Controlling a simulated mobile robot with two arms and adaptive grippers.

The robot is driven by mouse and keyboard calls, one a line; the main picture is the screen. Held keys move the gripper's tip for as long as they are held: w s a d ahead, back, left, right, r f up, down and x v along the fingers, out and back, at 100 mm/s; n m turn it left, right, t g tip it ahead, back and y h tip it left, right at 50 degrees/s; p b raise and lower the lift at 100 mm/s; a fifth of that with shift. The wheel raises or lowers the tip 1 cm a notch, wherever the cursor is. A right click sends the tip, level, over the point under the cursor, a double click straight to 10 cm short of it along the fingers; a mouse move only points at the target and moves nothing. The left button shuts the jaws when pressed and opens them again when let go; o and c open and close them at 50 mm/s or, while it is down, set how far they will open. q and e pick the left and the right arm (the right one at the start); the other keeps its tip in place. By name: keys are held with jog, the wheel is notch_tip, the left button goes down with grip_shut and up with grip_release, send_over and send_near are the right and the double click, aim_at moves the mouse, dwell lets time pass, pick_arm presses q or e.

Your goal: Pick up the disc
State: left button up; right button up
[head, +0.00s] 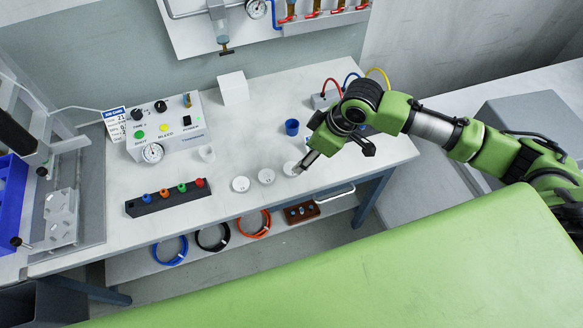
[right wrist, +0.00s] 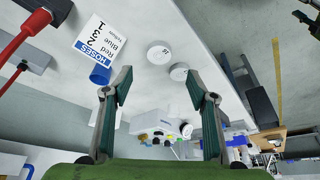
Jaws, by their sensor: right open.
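Three small white discs lie in a row on the light table in the head view: a left one (head: 240,184), a middle one (head: 266,176) and a right one (head: 290,168). My right gripper (head: 303,164) is low over the table at the right disc, close to its right edge. In the right wrist view my right gripper (right wrist: 158,78) has its two fingers wide apart with nothing between them. My left gripper is not in view.
A blue cup (head: 292,127) stands behind the discs; a white block (head: 233,88) stands farther back. A control box (head: 165,125) and a black rack with coloured knobs (head: 168,198) are to the left.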

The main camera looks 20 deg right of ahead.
aim_at(287, 167)
jog(key=p+x, duration=0.1)
jog(key=x, duration=0.8)
jog(key=shift+w+f, duration=0.1)
jog(key=shift+f, duration=0.05)
jog(key=c, duration=1.2)
